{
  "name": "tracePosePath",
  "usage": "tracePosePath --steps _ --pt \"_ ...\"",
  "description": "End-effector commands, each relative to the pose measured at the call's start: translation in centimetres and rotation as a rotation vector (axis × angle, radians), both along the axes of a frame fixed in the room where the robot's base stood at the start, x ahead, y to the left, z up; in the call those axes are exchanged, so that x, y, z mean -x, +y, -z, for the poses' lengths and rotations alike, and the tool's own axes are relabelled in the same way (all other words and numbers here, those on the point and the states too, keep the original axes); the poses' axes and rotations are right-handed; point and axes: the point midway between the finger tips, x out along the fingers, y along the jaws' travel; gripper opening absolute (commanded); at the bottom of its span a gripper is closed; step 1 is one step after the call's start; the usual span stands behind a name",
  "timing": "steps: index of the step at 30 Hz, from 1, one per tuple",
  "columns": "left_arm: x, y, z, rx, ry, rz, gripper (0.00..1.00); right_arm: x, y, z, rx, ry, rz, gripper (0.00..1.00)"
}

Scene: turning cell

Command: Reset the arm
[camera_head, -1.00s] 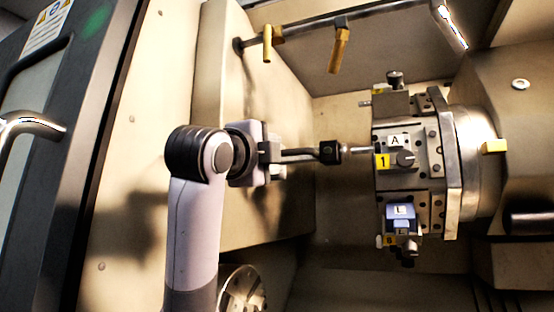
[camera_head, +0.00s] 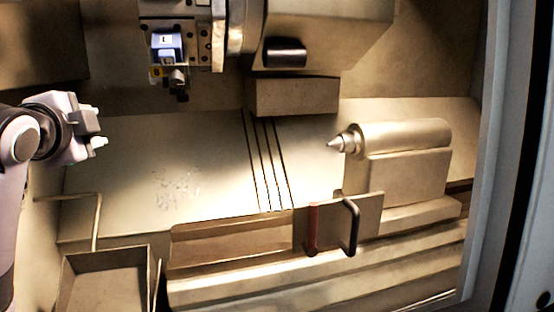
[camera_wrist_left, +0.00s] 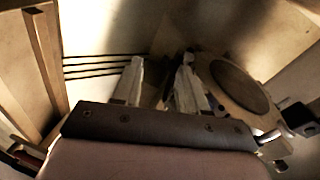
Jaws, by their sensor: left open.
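My left gripper (camera_head: 97,132) is at the far left of the head view, over the machine's interior and well left of the tool turret (camera_head: 217,40). In the left wrist view its two pale fingers (camera_wrist_left: 160,88) stand apart with nothing visible between them. The gripper is open and empty. My left arm comes in from the left edge and is partly cut off. My right gripper is not in view.
The turret's lower tool station (camera_head: 166,46) has a blue block. A tailstock (camera_head: 405,137) with a pointed centre is at the right. A handled panel (camera_head: 340,222) and an open tray (camera_head: 72,262) are in front. The sloped bed (camera_head: 190,160) between is clear.

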Motion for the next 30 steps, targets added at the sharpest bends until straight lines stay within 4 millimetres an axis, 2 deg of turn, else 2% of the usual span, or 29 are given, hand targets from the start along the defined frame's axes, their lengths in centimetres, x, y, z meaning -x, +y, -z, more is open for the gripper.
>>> tracePosePath --steps 1,3,8,14,21,26,30 --pt "-0.1 -0.5 2.5 0.030 0.034 0.004 0.42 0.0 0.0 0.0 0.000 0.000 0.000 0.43" --pt "-0.1 -1.1 5.5 0.077 0.074 0.004 0.42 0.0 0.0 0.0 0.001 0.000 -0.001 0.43" --pt "0.6 -2.3 12.2 0.185 0.166 -0.005 0.42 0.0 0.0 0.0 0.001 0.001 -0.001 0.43" --pt "2.8 -3.8 20.2 0.324 0.282 -0.034 0.42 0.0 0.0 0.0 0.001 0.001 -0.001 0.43" --pt "7.2 -5.3 28.7 0.489 0.421 -0.102 0.42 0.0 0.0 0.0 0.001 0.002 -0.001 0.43" --pt "11.0 -6.2 33.7 0.599 0.512 -0.167 0.42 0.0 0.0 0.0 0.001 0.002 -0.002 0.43" --pt "14.7 -6.8 37.4 0.691 0.589 -0.239 0.42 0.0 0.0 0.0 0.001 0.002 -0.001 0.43"
